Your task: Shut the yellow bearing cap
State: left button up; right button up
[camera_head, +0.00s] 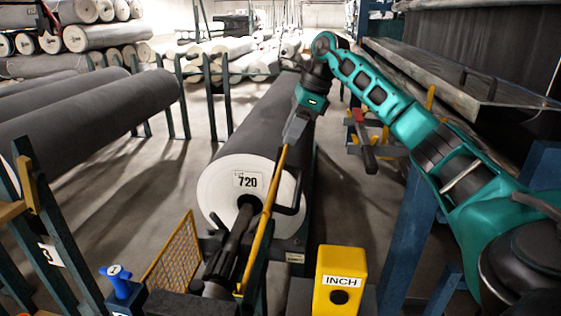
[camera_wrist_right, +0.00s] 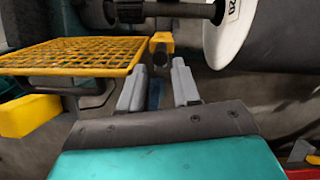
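The yellow bearing cap (camera_head: 259,228) shows in the head view as a long narrow yellow bar, standing steeply beside the black shaft (camera_head: 232,250) of the grey roll and leaning right toward its top. My right gripper (camera_head: 289,138) is at the bar's upper end. In the right wrist view, my right gripper's (camera_wrist_right: 160,68) two grey fingers are apart with nothing gripped between them. A yellow end (camera_wrist_right: 161,43), which looks like part of the cap, sits just beyond the fingertips. Whether they touch it, I cannot tell. My left gripper is out of view.
The grey roll (camera_head: 236,192) with a 720 label lies behind the shaft. A yellow mesh guard (camera_head: 174,255) stands left of it. A yellow INCH box (camera_head: 338,281) and a blue lever (camera_head: 119,281) are in front. Open floor lies left of the roll.

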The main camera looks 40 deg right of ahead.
jog(key=b+x, duration=0.1)
jog(key=x, duration=0.5)
jog(key=shift+w+a+f, duration=0.1)
jog(key=shift+f, duration=0.25)
grip_shut()
